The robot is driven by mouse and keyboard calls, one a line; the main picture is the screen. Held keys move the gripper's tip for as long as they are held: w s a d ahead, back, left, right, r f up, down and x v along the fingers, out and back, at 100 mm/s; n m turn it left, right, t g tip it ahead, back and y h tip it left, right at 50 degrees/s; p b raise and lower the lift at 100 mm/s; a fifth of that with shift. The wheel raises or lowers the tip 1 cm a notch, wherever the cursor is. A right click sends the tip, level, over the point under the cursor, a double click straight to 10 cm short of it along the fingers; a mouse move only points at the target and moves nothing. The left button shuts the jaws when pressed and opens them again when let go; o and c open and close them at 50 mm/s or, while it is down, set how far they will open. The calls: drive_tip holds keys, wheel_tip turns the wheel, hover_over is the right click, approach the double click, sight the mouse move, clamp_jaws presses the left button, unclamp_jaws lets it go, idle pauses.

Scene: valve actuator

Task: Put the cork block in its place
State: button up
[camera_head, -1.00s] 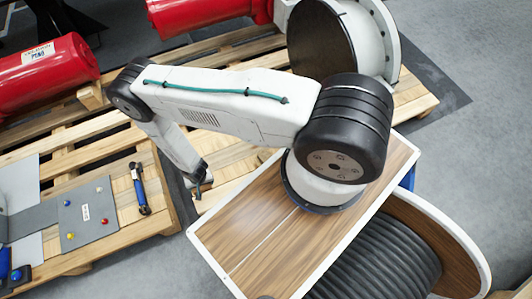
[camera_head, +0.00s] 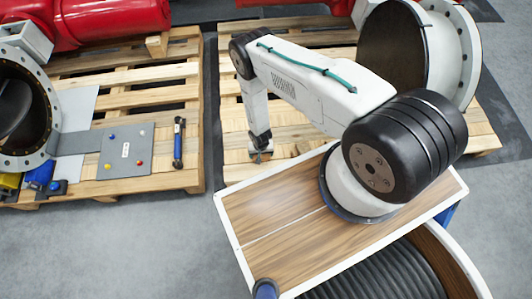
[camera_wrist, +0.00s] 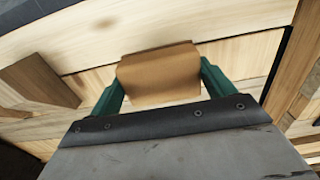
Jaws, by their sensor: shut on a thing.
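The cork block (camera_wrist: 158,76) is a tan, box-like piece in the wrist view. It sits between the two green fingers of my gripper (camera_wrist: 162,84), which is shut on it. Pale pallet boards lie behind the block; I cannot tell how far below. In the head view my gripper (camera_head: 260,153) is small, at the low end of my arm, over the front left part of the right pallet (camera_head: 238,172). The block cannot be made out there. No place marked for the block can be clearly told.
The left pallet (camera_head: 190,112) carries a grey panel (camera_head: 126,150) with coloured knobs, a blue-and-black tool (camera_head: 179,143) and a flanged pipe (camera_head: 52,108). Red cylinders (camera_head: 112,20) lie behind. A large flanged valve body (camera_head: 448,60) stands on the right pallet. A dark floor gap separates the pallets.

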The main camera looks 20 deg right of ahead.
drive_tip(key=shift+w+d+f, duration=0.1)
drive_tip(key=shift+w+d, duration=0.1)
drive_tip(key=shift+d, duration=0.3)
drive_tip(key=shift+w+d+f, duration=0.1)
drive_tip(key=shift+w+d, duration=0.1)
drive_tip(key=shift+d, duration=0.25)
drive_tip(key=f, duration=0.1)
drive_tip(key=d+f, duration=0.1)
drive_tip(key=f, duration=0.1)
drive_tip(key=shift+w, duration=0.15)
drive_tip(key=shift+f, duration=0.2)
drive_tip(key=shift+c, duration=0.7)
drive_tip(key=o, duration=1)
drive_tip(key=shift+c, duration=0.2)
